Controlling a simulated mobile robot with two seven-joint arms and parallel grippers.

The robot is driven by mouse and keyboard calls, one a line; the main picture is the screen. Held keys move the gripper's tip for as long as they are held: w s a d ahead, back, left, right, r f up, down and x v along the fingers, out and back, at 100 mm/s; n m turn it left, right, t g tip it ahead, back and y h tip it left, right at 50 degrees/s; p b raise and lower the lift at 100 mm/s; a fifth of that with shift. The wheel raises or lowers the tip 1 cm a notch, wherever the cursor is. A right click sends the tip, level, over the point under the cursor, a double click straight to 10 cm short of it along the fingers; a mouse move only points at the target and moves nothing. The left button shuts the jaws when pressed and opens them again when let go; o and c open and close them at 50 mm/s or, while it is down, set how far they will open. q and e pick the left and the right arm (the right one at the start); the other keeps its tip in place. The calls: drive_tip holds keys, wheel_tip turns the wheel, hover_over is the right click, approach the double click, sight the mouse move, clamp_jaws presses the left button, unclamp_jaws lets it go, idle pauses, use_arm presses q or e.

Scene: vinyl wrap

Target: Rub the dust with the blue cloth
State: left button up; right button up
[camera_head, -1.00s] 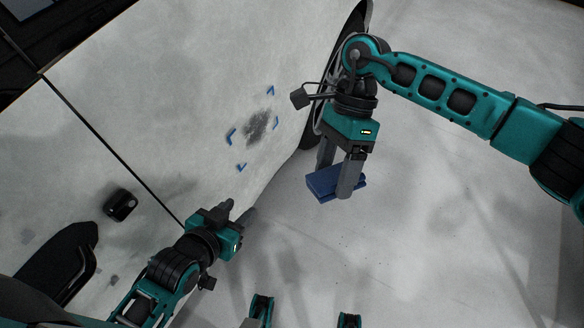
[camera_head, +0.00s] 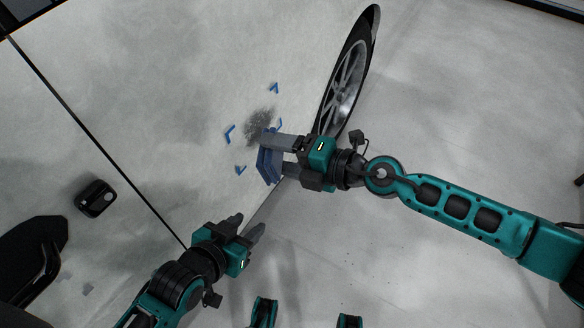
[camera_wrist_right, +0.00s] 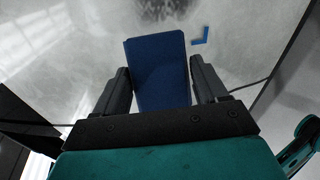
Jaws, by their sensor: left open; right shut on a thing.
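The dark dust patch (camera_head: 260,124) lies on the pale car panel, framed by several blue corner marks (camera_head: 229,133). It also shows at the top of the right wrist view (camera_wrist_right: 160,10). My right gripper (camera_head: 280,154) is shut on the blue cloth (camera_head: 267,164), a flat folded block. The cloth is just below the dust patch, near the panel; I cannot tell whether it touches. In the right wrist view the cloth (camera_wrist_right: 158,72) sits between both fingers. My left gripper (camera_head: 247,226) is open and empty, lower left of the cloth and apart from it.
The car's wheel (camera_head: 346,80) stands right of the dust. A dark seam (camera_head: 95,140) crosses the panel at the left, with a black door handle piece (camera_head: 96,198) beside it. The pale floor (camera_head: 400,270) at the lower right is clear.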

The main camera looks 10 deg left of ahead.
drive_tip(key=f+m+t, duration=0.1)
drive_tip(key=w+f+m+t+b, duration=0.1)
drive_tip(key=m+t, duration=0.1)
drive_tip(key=shift+w+d+f+t, duration=0.1)
drive_tip(key=shift+d+f+t, duration=0.05)
drive_tip(key=shift+f+t, duration=0.15)
drive_tip(key=shift+w+d+f+m+t+h+b, duration=0.15)
drive_tip(key=shift+f+m+t+h+b, duration=0.25)
drive_tip(key=shift+f+m+t, duration=0.25)
drive_tip(key=shift+w+d+f+m+t+b, duration=0.15)
drive_tip(key=shift+w+f+m+t+b, duration=0.2)
drive_tip(key=shift+f+m+t, duration=0.35)
drive_tip(key=shift+c, duration=0.6)
use_arm(q)
drive_tip(key=shift+w+d+f+h+b, duration=0.2)
drive_tip(key=shift+f+b, duration=0.15)
drive_tip(key=shift+f, duration=0.2)
drive_tip(key=shift+w+d+f+h+b, duration=0.1)
drive_tip(key=shift+d+f+b, duration=0.15)
drive_tip(key=shift+f, duration=0.3)
use_arm(e)
drive_tip(key=shift+m+t+h, duration=0.25)
drive_tip(key=shift+t+h, duration=0.15)
drive_tip(key=shift+t, duration=0.15)
drive_tip(key=a, duration=0.1)
drive_tip(key=w+a, duration=0.1)
drive_tip(key=a, duration=0.1)
drive_tip(key=w+a+f, duration=0.1)
drive_tip(key=a, duration=0.1)
drive_tip(key=shift+w, duration=0.1)
